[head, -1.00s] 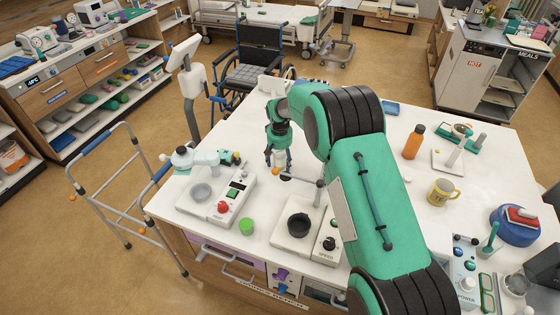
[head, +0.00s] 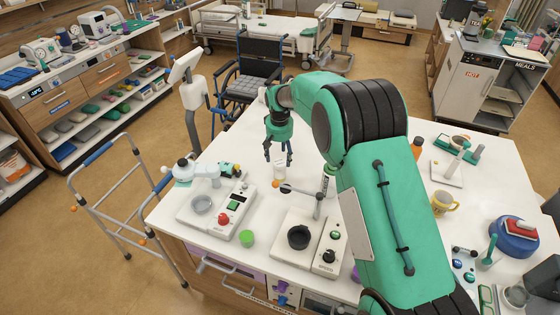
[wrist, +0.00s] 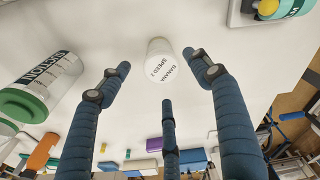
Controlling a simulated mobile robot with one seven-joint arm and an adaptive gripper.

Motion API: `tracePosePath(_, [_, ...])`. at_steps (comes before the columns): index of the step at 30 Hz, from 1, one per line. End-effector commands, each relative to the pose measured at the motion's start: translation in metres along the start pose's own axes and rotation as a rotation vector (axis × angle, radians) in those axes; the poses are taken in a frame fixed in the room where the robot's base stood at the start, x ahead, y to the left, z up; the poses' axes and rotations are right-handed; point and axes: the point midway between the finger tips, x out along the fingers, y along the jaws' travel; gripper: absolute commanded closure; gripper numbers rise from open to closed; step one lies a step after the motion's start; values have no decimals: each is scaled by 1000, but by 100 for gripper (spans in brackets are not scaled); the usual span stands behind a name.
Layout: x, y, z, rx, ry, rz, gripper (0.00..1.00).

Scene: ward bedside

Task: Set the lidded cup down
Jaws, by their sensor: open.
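The lidded cup (head: 280,171) is small and white. It stands upright on the white counter, just below my gripper (head: 278,158) in the head view. In the wrist view the cup (wrist: 160,60) shows a label reading "BANANA SPEED 2" and sits just past the fingertips. My gripper's dark blue fingers (wrist: 163,80) are spread apart and hold nothing. A clear gap shows between the fingers and the cup. The cup's lid is hard to make out.
A mixer base with a black ring (head: 298,237) and a speed knob stands in front. A device with a grey dish (head: 202,204) and red and green buttons is at left. The wrist view shows a suction canister (wrist: 40,88).

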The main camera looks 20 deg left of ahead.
Motion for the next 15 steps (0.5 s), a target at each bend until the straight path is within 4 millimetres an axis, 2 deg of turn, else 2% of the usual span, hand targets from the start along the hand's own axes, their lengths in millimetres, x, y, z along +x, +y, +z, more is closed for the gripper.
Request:
tracePosePath(5, [-9, 0, 0, 0, 0, 0, 36])
tracePosePath(15, [-10, 0, 0, 0, 0, 0, 36])
